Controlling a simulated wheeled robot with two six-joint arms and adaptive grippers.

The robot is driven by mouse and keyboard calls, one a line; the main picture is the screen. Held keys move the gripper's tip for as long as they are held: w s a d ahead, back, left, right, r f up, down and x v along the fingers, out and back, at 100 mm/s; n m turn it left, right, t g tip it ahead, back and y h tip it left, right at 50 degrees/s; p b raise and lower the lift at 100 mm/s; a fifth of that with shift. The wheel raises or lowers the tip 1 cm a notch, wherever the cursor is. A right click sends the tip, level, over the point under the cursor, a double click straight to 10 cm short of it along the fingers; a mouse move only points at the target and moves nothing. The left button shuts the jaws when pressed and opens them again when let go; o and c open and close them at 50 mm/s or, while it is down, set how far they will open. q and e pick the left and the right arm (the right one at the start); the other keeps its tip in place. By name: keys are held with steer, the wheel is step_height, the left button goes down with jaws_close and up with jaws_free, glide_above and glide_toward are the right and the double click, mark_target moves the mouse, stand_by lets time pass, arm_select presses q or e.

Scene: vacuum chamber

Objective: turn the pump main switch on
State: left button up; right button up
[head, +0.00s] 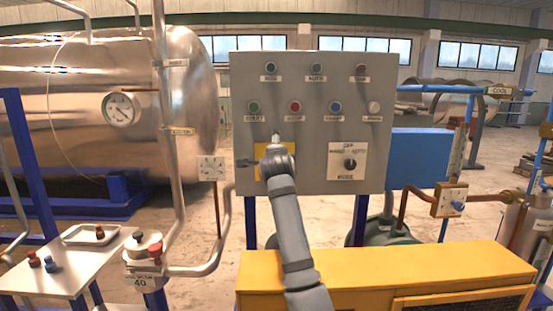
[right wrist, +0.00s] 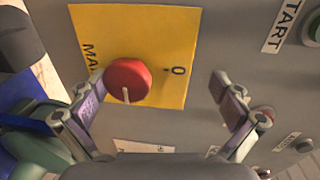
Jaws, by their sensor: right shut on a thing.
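The pump main switch is a red knob (right wrist: 127,78) on a yellow plate (right wrist: 172,30) in the right wrist view. Its pale pointer mark points down in that view, about a quarter turn from the "0" printed on the plate. The left finger lies against the knob; a gap shows beside the right finger. In the head view my right gripper (head: 275,155) covers the knob, and part of the yellow plate (head: 261,149) shows. My left gripper is not in view.
The grey control panel (head: 310,170) carries several buttons and lamps, and a mode selector (head: 350,163) right of the switch. A yellow cabinet (head: 380,270) stands below. A side table (head: 75,265) and pipes are at left, a blue box (head: 418,157) at right.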

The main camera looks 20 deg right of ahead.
steer(key=shift+s+r, duration=0.2)
steer(key=shift+r, duration=0.45)
steer(key=shift+c, duration=0.3)
steer(key=shift+s+a, duration=0.1)
steer(key=shift+s, duration=0.2)
steer(key=shift+c, duration=0.7)
steer(key=shift+s+a+f+b, duration=0.3)
steer(key=shift+s+f+b, duration=0.55)
steer(key=shift+b, duration=0.25)
steer(key=shift+c, duration=0.2)
arm_select(q)
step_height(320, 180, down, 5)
steer(key=b, duration=0.2)
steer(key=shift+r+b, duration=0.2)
steer(key=shift+b, duration=0.15)
arm_select(e)
steer(key=v, duration=1)
steer(key=shift+s, duration=0.2)
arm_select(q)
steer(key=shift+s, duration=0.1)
arm_select(e)
steer(key=shift+s+a+r, duration=0.1)
steer(key=shift+a, duration=0.05)
